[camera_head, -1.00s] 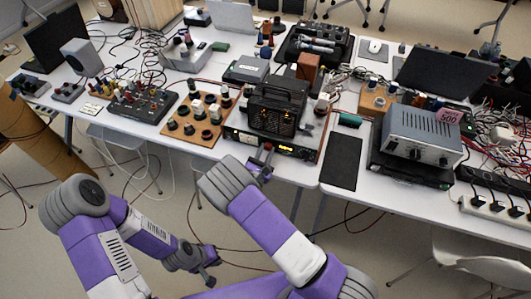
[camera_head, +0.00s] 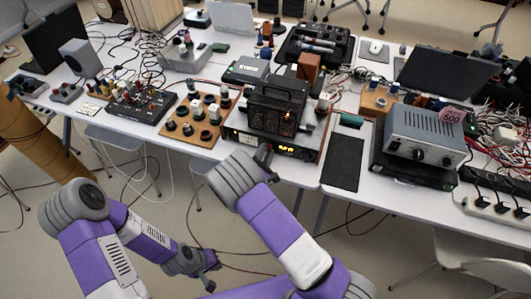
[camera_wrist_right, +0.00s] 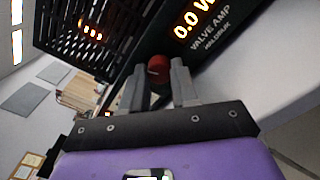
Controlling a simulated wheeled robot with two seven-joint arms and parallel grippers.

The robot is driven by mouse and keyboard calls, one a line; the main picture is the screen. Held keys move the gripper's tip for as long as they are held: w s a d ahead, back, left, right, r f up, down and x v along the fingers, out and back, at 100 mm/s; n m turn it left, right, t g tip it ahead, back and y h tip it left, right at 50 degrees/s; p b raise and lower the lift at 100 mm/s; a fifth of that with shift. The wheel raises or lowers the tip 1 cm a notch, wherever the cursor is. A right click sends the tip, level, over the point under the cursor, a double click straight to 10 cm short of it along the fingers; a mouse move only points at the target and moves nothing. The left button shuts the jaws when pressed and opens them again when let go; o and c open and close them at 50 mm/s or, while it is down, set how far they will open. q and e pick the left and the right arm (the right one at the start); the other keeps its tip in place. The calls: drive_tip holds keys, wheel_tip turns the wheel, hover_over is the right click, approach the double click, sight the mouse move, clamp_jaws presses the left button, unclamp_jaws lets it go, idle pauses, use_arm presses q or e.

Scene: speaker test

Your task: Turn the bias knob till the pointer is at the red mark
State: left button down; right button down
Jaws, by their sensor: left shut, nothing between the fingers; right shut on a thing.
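The valve amp (camera_head: 285,147) stands at the table's front edge with a lit yellow display. In the right wrist view its panel (camera_wrist_right: 200,45) reads "0.0 W" and "VALVE AMP". My right gripper (camera_wrist_right: 159,78) is at this panel, its fingers on either side of a red, round knob-like part (camera_wrist_right: 158,65) and shut on it. I cannot tell a pointer or a red mark. In the head view my right gripper (camera_head: 264,156) is partly hidden by its own wrist. My left gripper (camera_head: 211,263) is shut and empty, low in front of the table.
A black caged unit (camera_head: 277,106) sits on top of the amp. A brown board with several knobs (camera_head: 178,141) lies left of it. A dark mat (camera_head: 344,160) and a grey power supply (camera_head: 425,135) are to the right. Cables hang below the table.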

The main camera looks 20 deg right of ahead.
drive_tip(key=shift+f, duration=0.1)
drive_tip(key=c, duration=0.9)
unclamp_jaws()
drive_tip(key=shift+o, duration=0.2)
drive_tip(key=p+v, duration=0.1)
drive_tip(key=v, duration=0.6)
drive_tip(key=shift+s+a, duration=0.2)
drive_tip(key=shift+s, duration=0.05)
